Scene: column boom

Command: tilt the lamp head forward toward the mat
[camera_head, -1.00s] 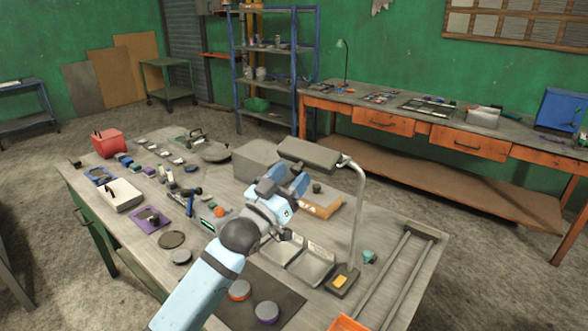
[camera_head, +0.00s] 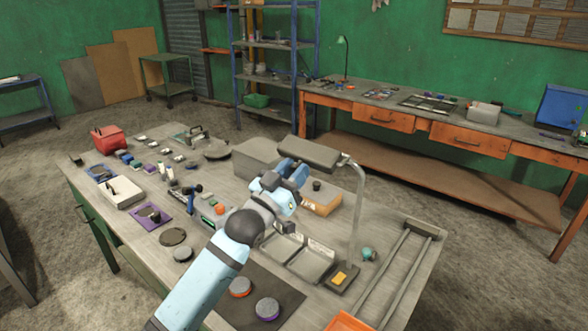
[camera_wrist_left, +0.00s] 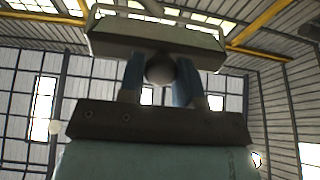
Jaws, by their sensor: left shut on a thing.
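The grey lamp head (camera_head: 310,152) sits on top of a bent silver post (camera_head: 359,205), whose base (camera_head: 335,284) stands on the workbench. My left gripper (camera_head: 291,167) is right under the near side of the lamp head. In the left wrist view the lamp head (camera_wrist_left: 155,40) spans the top, and its round grey knob (camera_wrist_left: 160,70) sits between my two blue fingers. The gripper is shut on this knob. The dark mat (camera_head: 287,294) lies at the bench's near edge, partly hidden by my arm. My right gripper is not in view.
An orange puck (camera_head: 240,287) and a purple-sided puck (camera_head: 266,309) are on the mat. A grey box (camera_head: 257,158) and a cardboard-coloured box (camera_head: 322,204) stand near the lamp. Metal rails (camera_head: 396,270) lie at the right. Many small items crowd the left.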

